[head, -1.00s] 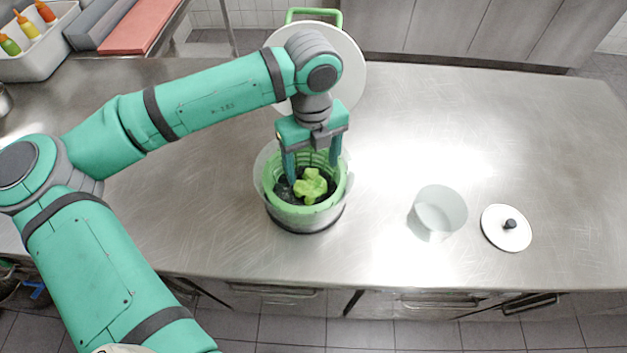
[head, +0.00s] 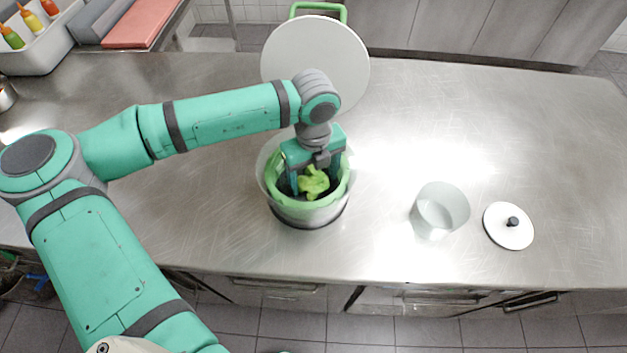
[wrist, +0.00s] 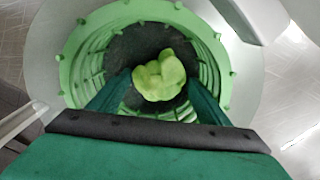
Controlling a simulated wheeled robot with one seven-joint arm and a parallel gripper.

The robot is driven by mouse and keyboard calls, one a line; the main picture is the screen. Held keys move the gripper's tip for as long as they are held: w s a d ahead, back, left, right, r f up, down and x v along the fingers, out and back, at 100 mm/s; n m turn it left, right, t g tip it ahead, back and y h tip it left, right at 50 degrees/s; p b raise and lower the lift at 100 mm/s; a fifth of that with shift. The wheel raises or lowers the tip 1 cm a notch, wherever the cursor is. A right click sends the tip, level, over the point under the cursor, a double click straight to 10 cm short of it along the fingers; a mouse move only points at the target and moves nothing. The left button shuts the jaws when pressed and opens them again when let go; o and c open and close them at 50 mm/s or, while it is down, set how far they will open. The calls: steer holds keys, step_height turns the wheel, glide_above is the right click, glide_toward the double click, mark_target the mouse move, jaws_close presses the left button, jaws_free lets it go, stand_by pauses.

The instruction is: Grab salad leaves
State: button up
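The salad leaves (head: 313,183), a bright green crinkled clump, lie inside the green basket (head: 345,190) of a clear-walled salad spinner. They also show in the wrist view (wrist: 160,76), near the middle of the dark basket floor. My gripper (head: 317,187) points down into the basket. In the wrist view its two teal fingers (wrist: 164,92) are apart, one on each side of the leaves. Gaps seem to show between the fingers and the clump. The fingertips' lower ends are partly hidden by the basket rim and the leaves.
The spinner's round white lid (head: 315,55) with a green handle stands behind the basket. A clear empty container (head: 440,210) and a small white lid (head: 508,226) with a black knob are to the right. The right side of the steel counter is otherwise clear.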

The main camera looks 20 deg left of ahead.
mark_target(314, 177)
steer(key=c, duration=1.1)
step_height(314, 177, up, 10)
steer(key=shift+r, duration=0.1)
steer(key=shift+r, duration=1.95)
steer(key=shift+r, duration=1.1)
